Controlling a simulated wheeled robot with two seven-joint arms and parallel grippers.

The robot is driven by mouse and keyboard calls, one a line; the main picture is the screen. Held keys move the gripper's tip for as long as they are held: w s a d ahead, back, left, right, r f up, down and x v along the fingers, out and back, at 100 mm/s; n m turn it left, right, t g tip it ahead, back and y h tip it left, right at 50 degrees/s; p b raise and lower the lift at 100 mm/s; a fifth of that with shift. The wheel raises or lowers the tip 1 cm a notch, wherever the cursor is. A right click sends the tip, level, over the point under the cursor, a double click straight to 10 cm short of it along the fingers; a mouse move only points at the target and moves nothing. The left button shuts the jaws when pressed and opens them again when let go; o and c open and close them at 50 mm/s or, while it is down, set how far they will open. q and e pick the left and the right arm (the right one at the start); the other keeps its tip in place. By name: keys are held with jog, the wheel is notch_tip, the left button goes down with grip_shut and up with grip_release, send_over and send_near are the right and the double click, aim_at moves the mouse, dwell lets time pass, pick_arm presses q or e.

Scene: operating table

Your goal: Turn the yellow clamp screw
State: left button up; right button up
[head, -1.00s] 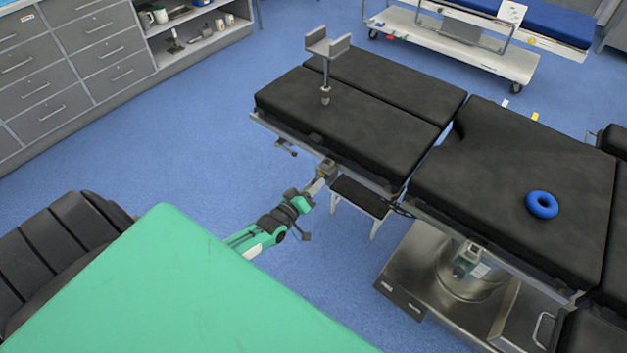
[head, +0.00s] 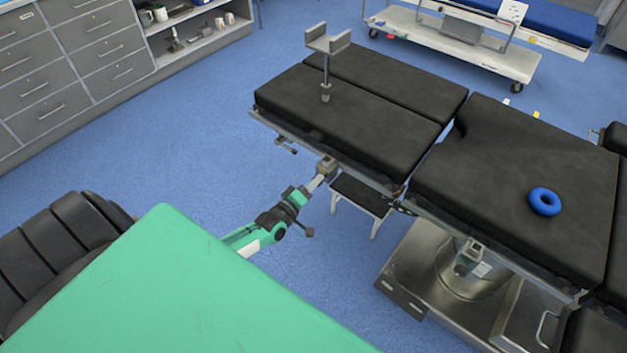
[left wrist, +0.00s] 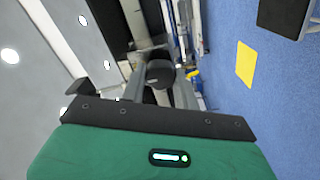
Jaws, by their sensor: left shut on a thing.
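My left gripper (head: 319,181) is at the side rail of the operating table, at a small grey-brown clamp (head: 326,167) below the table's near edge. In the left wrist view, its two grey fingers (left wrist: 158,97) stand on either side of a round black knob (left wrist: 160,72). The gripper is shut on this knob, which looks dark, not yellow. A small yellow bit (left wrist: 191,74) shows just right of the knob; I cannot tell what it belongs to. The knob's far side and shaft are hidden. My right gripper is not in view.
The black-padded operating table (head: 350,108) carries an upright support (head: 327,65) and a blue ring (head: 544,202). A step stool (head: 360,194) stands under its edge, right of my gripper. A yellow patch (left wrist: 246,65) lies on the blue floor.

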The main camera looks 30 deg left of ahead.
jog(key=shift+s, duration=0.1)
pick_arm(q)
jog(key=o, duration=1)
jog(key=shift+c, duration=0.2)
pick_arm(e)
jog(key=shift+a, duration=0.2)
pick_arm(q)
jog(key=s+a, duration=0.1)
jog(key=s, duration=1.3)
jog(key=shift+b, duration=0.3)
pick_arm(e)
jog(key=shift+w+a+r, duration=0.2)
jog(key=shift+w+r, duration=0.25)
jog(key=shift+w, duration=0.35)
pick_arm(q)
jog(key=shift+w+f, duration=0.1)
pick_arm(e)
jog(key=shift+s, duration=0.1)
